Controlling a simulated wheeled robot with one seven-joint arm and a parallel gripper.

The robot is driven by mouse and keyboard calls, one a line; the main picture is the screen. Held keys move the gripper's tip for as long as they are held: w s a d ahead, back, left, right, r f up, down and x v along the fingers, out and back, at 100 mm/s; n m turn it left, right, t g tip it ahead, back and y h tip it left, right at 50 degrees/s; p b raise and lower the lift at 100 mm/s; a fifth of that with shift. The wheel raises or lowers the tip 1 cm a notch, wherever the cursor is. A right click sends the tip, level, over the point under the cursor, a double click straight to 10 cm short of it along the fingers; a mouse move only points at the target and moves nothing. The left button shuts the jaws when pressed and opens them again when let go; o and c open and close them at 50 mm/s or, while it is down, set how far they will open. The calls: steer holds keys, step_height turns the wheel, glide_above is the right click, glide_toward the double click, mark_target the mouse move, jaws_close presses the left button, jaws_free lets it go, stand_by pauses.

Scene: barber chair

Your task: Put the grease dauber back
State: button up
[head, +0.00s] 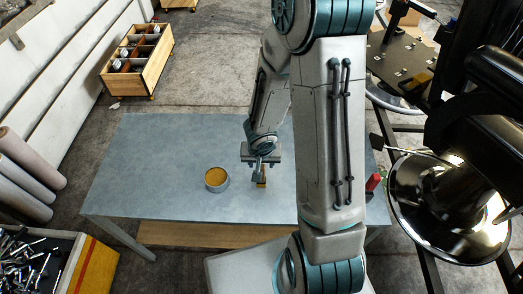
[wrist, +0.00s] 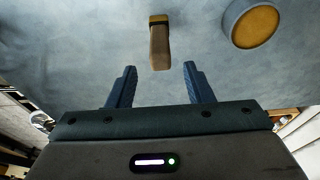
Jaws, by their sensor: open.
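The grease dauber (wrist: 159,45) shows in the wrist view as a short wooden piece with a dark band at its far end. It is ahead of the fingertips, in line with the gap between them. In the head view only a small yellowish bit of it (head: 262,174) shows beside the fingers. A round grey tin of yellow-brown grease (wrist: 254,25) is to the right of the dauber in the wrist view; in the head view the tin (head: 216,180) is left of my gripper. My gripper (wrist: 157,70) is open and empty, low over the table.
The blue-grey table (head: 150,170) is mostly bare on its left side. A red-handled object (head: 373,182) is at its right edge. A wooden crate (head: 140,62) stands on the floor behind.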

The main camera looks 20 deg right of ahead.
steer(key=s+d+r+t+h+p, duration=0.1)
steer(key=d+r+h, duration=0.15)
steer(key=r, duration=0.75)
steer(key=s+d+r+h+p, duration=0.1)
steer(key=d+r, duration=0.2)
steer(key=r, duration=0.6)
steer(key=s+a+r+n+y, duration=0.3)
steer(key=s+a+r+y, duration=0.1)
steer(key=s+r, duration=0.6)
steer(key=shift+s+a+r+n+t, duration=0.35)
steer(key=shift+a+r+t, duration=0.1)
steer(key=shift+r, duration=0.5)
